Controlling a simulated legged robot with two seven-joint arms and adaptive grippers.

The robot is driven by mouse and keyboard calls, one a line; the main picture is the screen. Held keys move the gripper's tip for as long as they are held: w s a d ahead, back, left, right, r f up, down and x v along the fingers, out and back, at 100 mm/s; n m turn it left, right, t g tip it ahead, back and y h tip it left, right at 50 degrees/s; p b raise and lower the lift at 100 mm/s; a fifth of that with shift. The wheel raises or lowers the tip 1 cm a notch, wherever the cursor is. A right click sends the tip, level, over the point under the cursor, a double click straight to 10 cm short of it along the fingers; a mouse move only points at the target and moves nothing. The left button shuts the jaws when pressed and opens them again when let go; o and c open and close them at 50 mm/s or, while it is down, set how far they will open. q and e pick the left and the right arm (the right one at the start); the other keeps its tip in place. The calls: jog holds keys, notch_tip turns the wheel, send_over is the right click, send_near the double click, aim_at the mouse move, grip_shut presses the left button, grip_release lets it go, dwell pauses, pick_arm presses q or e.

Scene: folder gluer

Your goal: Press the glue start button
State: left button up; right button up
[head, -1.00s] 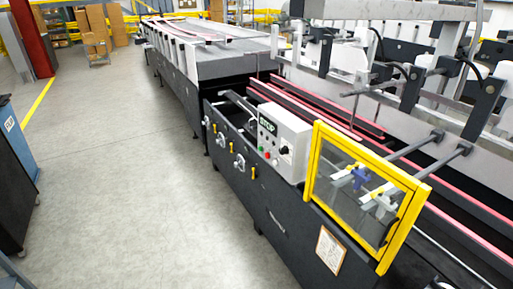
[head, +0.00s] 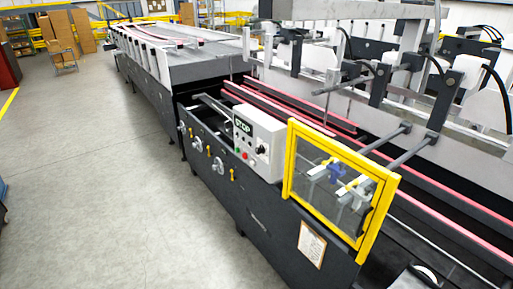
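A light grey control box (head: 259,143) sits on the near side of the long dark machine (head: 258,218). Its front carries a display reading STOP (head: 243,127), a black knob (head: 262,149), a red button (head: 244,156) and a small green button (head: 237,150). A pale button also seems to show low on the panel. No label on the buttons is readable, so I cannot tell which one is the glue start button. Neither of my grippers is in view.
A yellow-framed clear guard (head: 338,188) stands right of the control box. Handwheels and yellow levers (head: 209,151) stick out from the machine's side to the left. Open grey floor (head: 110,170) lies in front. Cardboard boxes (head: 62,33) stand at the far left.

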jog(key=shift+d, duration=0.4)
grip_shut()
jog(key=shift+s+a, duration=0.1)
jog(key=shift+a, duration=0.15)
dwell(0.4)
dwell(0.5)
